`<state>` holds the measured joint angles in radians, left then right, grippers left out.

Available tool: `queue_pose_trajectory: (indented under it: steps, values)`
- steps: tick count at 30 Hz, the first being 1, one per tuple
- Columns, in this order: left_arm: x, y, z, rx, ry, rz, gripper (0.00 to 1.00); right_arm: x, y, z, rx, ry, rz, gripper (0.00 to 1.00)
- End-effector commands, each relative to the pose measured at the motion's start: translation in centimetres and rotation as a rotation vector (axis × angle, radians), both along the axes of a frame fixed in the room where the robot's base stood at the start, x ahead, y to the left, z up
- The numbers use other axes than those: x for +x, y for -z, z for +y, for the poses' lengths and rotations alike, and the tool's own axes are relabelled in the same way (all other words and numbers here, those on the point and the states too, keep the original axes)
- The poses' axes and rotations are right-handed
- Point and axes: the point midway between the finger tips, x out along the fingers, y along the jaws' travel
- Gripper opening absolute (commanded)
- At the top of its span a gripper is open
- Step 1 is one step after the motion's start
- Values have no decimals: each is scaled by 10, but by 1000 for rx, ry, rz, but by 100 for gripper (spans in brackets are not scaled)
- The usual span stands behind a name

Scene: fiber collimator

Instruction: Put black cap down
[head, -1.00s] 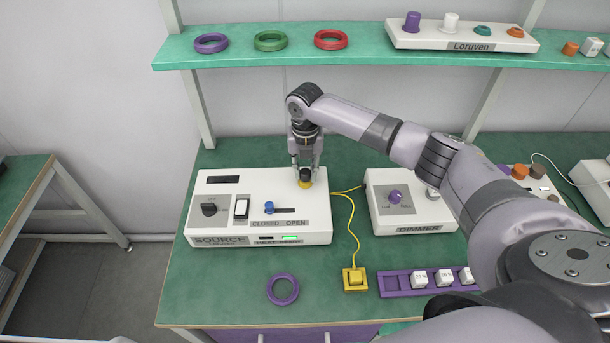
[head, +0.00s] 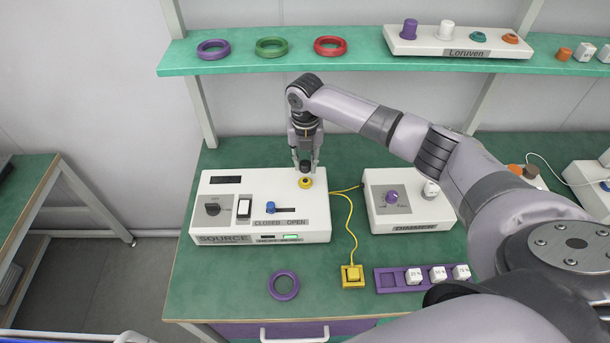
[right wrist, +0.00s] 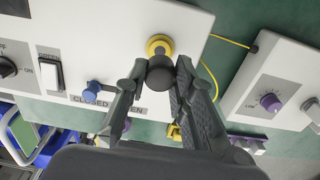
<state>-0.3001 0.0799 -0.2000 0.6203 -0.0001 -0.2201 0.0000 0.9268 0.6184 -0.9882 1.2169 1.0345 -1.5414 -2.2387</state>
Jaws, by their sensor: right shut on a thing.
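My right gripper (head: 305,165) is over the right part of the white SOURCE box (head: 215,226). The right wrist view shows its fingers (right wrist: 160,82) shut on the small round black cap (right wrist: 160,74). The cap is also visible in the head view (head: 305,167), just above the yellow ring-shaped port (head: 305,183) on the box top. In the right wrist view the yellow port (right wrist: 159,44) shows just beyond the cap. The cap looks apart from the port by a small gap. My left gripper is not in view.
The white DIMMER box (head: 408,220) stands to the right. A yellow cable runs to a yellow block (head: 352,275). A purple ring (head: 283,285) lies on the green table (head: 230,290), near a purple rack (head: 388,280) with white cubes. Table around the purple ring is free.

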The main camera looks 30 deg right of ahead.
Motion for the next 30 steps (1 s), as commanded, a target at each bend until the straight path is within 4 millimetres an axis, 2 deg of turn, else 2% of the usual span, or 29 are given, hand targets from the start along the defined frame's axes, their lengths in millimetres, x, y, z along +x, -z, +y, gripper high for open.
queue_pose_trajectory:
  steps: [6, 23, 26, 30]
  values:
    - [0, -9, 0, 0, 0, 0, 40, 0, -10, 0, 0, 0, 0, 0]
    - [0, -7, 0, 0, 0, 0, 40, 0, -9, 2, 1, -5, 0, 0]
    - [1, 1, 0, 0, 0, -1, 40, -1, -9, 11, 2, -26, -3, 0]
    - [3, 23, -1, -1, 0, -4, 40, -8, -13, 39, 3, -98, -5, 0]
